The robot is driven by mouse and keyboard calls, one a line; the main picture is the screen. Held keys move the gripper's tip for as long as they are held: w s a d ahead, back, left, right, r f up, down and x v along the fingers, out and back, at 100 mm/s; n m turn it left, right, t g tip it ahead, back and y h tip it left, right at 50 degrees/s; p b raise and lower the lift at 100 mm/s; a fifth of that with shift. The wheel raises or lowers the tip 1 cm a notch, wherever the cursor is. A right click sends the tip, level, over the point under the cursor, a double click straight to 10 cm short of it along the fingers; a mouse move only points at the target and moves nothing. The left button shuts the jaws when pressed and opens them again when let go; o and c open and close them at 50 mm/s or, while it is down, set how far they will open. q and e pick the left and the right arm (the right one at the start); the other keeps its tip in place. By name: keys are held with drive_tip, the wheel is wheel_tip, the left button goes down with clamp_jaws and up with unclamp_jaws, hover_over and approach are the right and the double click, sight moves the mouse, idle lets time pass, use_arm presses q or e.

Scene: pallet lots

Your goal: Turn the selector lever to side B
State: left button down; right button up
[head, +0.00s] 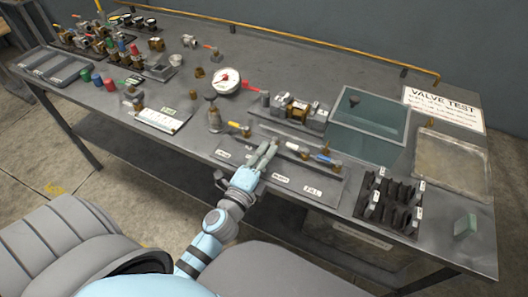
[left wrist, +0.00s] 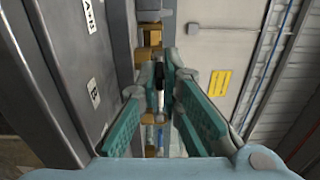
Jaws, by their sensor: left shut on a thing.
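My left gripper (head: 266,150) reaches over the front edge of the bench onto a grey plate (head: 327,192) with small white labels along its front. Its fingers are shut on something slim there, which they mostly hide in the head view. In the left wrist view the fingers (left wrist: 159,88) close around a slim, black-tipped piece (left wrist: 158,76), seemingly the selector lever. Labels reading A+B (left wrist: 90,15) and B (left wrist: 93,93) lie to the left of the fingers. The lever's exact angle cannot be told. My right gripper is not in view.
A blue-handled valve (head: 322,158) and a yellow-handled valve (head: 239,126) flank the gripper on the piping. A round gauge (head: 227,81) stands behind. A dark slotted rack (head: 388,203) and a shallow clear tray (head: 450,165) are at the right.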

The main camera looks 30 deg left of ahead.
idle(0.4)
use_arm(q)
drive_tip(key=c, duration=2)
unclamp_jaws()
drive_tip(key=shift+c, duration=0.2)
